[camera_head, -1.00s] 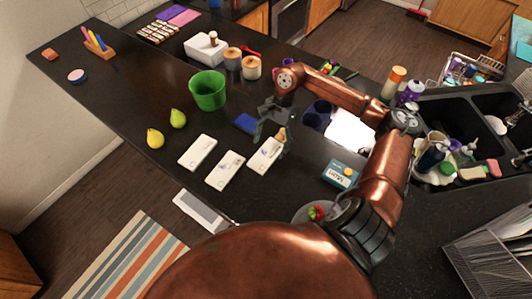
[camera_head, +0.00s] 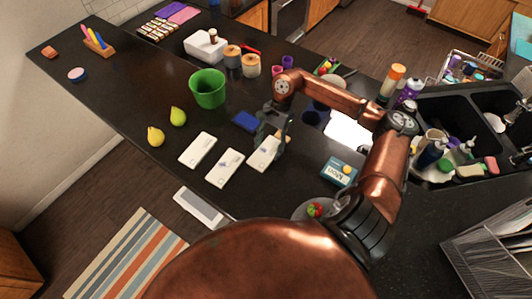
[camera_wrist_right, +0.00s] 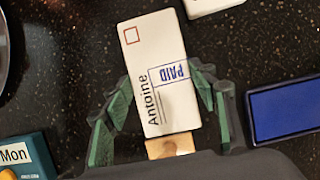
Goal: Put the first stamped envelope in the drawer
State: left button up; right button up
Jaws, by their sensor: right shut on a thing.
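My right gripper (camera_head: 276,142) is over the rightmost of three white envelopes on the counter. In the wrist view its green fingers (camera_wrist_right: 162,80) close on both long edges of this envelope (camera_wrist_right: 157,50). The envelope bears "Antoine", a blue "PAID" mark and a red square outline. In the head view it (camera_head: 262,155) is partly covered by the gripper. A wooden piece (camera_wrist_right: 170,145) shows at its palm-side end. The middle envelope (camera_head: 225,168) and left envelope (camera_head: 197,149) lie beside it. An open white drawer (camera_head: 199,208) juts out below the counter edge. My left gripper is out of view.
A blue pad (camera_head: 245,122), green cup (camera_head: 208,89) and two pears (camera_head: 178,117) stand beyond the envelopes. A teal "Mon" box (camera_head: 338,171) and a plate with fruit (camera_head: 315,210) are to the right. The counter's left stretch is mostly clear.

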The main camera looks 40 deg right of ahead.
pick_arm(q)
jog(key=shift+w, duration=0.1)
pick_arm(e)
jog(key=shift+c, duration=1.1)
jog(key=shift+w+r+b, duration=0.1)
jog(key=shift+r+b, duration=0.25)
jog(key=shift+r, duration=0.1)
notch_tip(320, 180, up, 2)
jog(key=shift+b, duration=0.6)
pick_arm(q)
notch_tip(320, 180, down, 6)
jog(key=b, duration=0.3)
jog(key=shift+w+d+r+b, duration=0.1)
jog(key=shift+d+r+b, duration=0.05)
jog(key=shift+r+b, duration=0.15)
pick_arm(e)
jog(key=s+a+r, duration=0.9)
jog(key=s+r, duration=0.1)
jog(key=shift+s, duration=0.3)
